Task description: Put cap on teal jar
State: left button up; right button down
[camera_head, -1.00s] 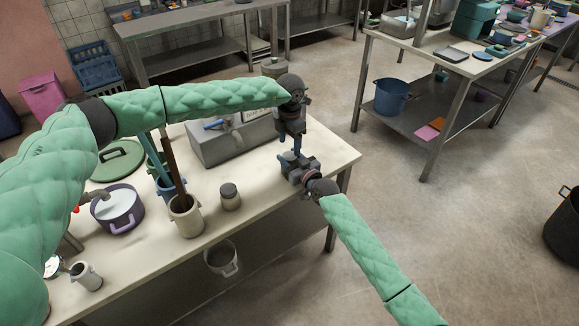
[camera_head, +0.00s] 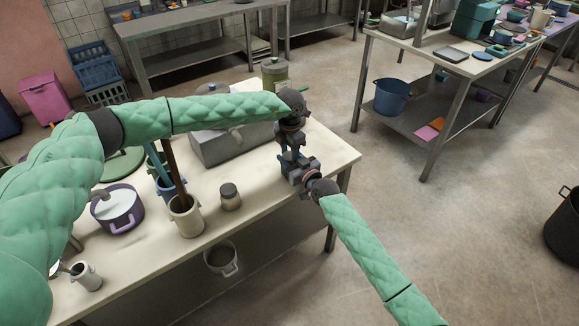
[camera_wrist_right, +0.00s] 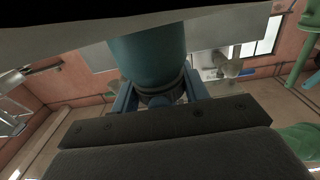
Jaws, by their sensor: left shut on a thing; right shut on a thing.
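The teal jar (camera_wrist_right: 150,60) is large in the right wrist view, between the blue fingers of my right gripper (camera_wrist_right: 160,98), which is shut on it. A dark ringed part shows at its end between the fingers. In the head view my right gripper (camera_head: 292,166) is over the right part of the table, and only a bluish bit of the jar shows. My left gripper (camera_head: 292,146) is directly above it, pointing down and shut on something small. I take this to be the cap, but it is hidden; I cannot tell whether it touches the jar.
The pale table (camera_head: 250,215) carries a grey box (camera_head: 225,148), a small lidded jar (camera_head: 230,196), a cream holder with brown sticks (camera_head: 186,218) and a purple pot (camera_head: 118,210). An olive canister (camera_head: 275,73) stands behind my left arm. The table's front right is clear.

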pick_arm(q)
jog(key=shift+m, duration=1.7)
pick_arm(e)
jog(key=shift+f, duration=0.15)
pick_arm(q)
jog(key=shift+w+a, duration=0.1)
jog(key=o, duration=1.1)
jog(key=shift+r, duration=2.25)
jog(key=shift+c, duration=0.5)
